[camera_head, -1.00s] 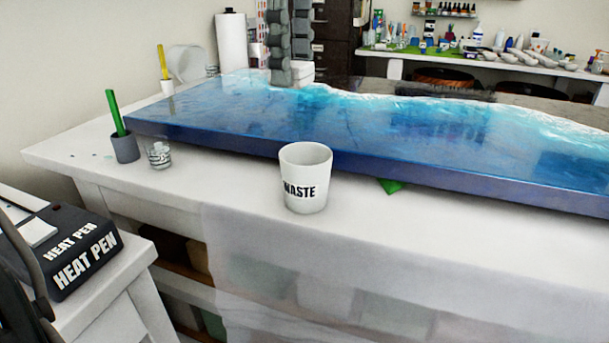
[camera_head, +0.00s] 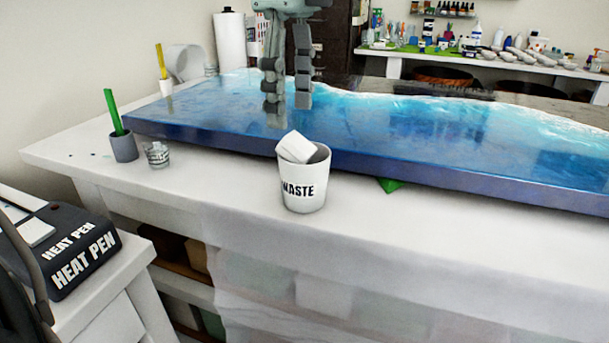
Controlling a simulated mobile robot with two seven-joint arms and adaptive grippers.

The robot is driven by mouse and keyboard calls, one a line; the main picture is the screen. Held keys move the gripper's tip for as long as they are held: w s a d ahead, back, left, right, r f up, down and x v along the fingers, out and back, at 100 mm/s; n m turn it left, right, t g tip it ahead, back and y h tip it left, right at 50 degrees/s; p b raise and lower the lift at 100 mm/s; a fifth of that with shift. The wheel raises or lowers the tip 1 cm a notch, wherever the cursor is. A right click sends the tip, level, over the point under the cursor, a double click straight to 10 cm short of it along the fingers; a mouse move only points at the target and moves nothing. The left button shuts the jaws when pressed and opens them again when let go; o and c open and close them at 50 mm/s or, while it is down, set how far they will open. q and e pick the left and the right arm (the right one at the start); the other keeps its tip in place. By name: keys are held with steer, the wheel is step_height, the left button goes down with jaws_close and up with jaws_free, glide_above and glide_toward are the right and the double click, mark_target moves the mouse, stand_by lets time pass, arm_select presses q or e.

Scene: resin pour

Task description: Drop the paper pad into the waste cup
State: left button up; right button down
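The white waste cup (camera_head: 303,190) stands upright near the front edge of the white table, in front of the blue resin slab. The white paper pad (camera_head: 298,146) sits tilted in the cup's mouth, its upper part sticking out above the rim; its lower part is hidden inside. My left gripper (camera_head: 288,112) hangs fingers down, above and behind the cup, over the slab. Its fingers are apart with nothing between them, clear of the pad. My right gripper is not in view.
A grey holder (camera_head: 124,147) with a green stick and a clear glass (camera_head: 157,155) stand left of the cup. The blue slab (camera_head: 400,140) fills the table behind. A heat pen box (camera_head: 75,250) sits on the lower left stand. Table right of the cup is mostly clear.

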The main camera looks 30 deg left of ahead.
arm_select(q)
step_height(320, 180, up, 12)
stand_by(0.7)
stand_by(0.4)
